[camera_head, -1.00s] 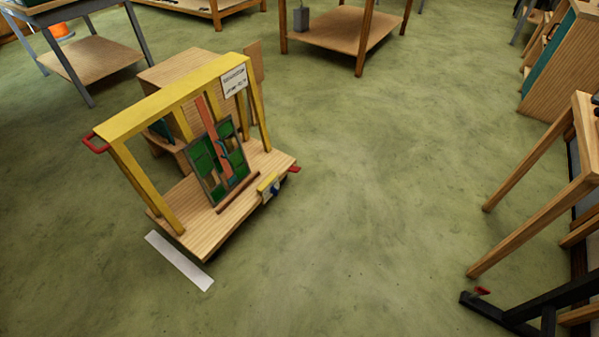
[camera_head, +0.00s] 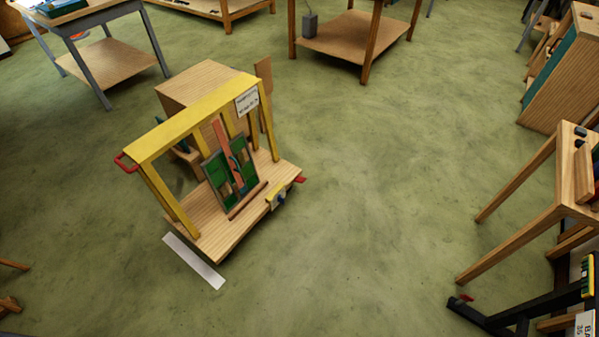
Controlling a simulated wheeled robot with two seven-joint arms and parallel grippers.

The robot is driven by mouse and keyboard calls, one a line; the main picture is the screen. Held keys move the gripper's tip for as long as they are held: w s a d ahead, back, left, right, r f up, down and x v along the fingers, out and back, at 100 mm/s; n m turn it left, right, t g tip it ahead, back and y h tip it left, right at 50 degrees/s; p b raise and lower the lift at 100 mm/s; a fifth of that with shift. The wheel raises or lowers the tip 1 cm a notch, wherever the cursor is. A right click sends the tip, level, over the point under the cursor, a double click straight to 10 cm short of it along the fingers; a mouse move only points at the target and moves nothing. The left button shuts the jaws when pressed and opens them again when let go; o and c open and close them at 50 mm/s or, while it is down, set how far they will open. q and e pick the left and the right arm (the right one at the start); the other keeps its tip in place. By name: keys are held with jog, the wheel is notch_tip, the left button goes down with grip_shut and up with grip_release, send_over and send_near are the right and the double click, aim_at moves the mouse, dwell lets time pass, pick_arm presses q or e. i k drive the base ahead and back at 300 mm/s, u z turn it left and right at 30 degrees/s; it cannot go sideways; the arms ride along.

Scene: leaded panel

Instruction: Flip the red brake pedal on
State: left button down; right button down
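A wooden cart (camera_head: 207,234) with a yellow frame (camera_head: 190,118) stands on the floor left of centre. A small red tab (camera_head: 300,180), which looks like the brake pedal, sticks out at the right corner of its base. Whether it is up or down is too small to tell. A red handle (camera_head: 125,162) sits on the left end of the yellow frame. A leaded panel (camera_head: 217,175) with green panes leans upright on the cart. Neither of my grippers is in view.
A white strip (camera_head: 193,261) lies on the floor before the cart. A wooden box (camera_head: 205,80) stands behind it. A wooden table (camera_head: 560,180) and a black frame (camera_head: 495,318) with a small red piece (camera_head: 467,297) stand at right. The middle floor is clear.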

aim_at(301, 180)
jog(key=z, duration=0.5)
jog(key=i, duration=2.15)
jog(key=u, duration=0.65)
